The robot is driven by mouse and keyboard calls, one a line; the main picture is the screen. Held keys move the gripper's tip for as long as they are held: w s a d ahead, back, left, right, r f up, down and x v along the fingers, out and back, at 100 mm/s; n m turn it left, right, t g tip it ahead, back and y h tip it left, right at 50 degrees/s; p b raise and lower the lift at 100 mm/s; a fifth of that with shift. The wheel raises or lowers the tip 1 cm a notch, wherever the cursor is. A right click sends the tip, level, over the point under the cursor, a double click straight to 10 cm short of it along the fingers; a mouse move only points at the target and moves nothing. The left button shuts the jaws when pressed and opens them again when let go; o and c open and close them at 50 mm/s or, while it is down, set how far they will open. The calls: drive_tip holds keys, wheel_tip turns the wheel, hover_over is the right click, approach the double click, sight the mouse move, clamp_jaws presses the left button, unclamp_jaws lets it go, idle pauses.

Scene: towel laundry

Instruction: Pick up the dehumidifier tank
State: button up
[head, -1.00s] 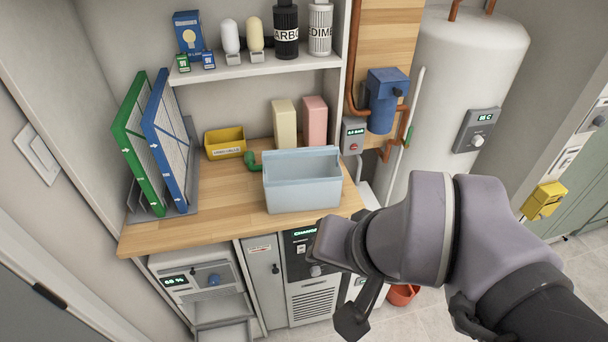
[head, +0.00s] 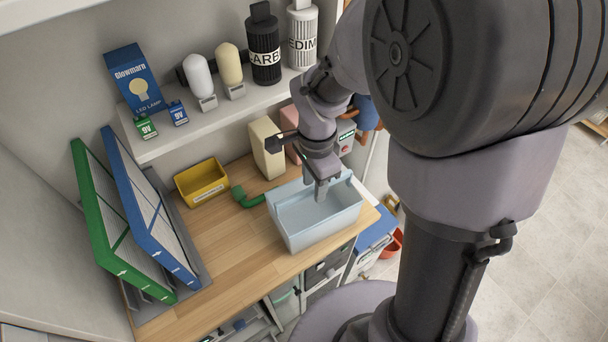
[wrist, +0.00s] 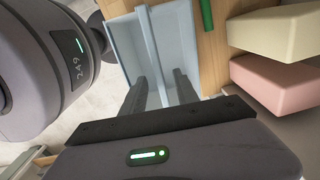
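The dehumidifier tank (head: 305,235) is a pale blue, open-topped bin, upright on the right end of the wooden counter. My gripper (head: 322,193) points down over the tank's back part in the head view. In the wrist view, the fingers of my gripper (wrist: 160,92) are spread apart with nothing shut between them. A narrow pale bar of the tank (wrist: 152,40) runs lengthwise toward the gap between the fingers. I cannot tell whether the fingers touch it; the gripper's body hides the near part.
A cream box (head: 267,148) and a pink box (wrist: 277,84) stand close behind the tank. A green pipe elbow (head: 247,197) and yellow bin (head: 202,181) are left of it. The shelf (head: 215,112) with bottles overhangs behind.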

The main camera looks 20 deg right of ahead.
wheel_tip(320, 180, down, 6)
drive_tip(key=b, duration=0.1)
drive_tip(key=shift+b, duration=0.35)
drive_tip(key=shift+d, duration=0.1)
clamp_jaws()
idle(1.0)
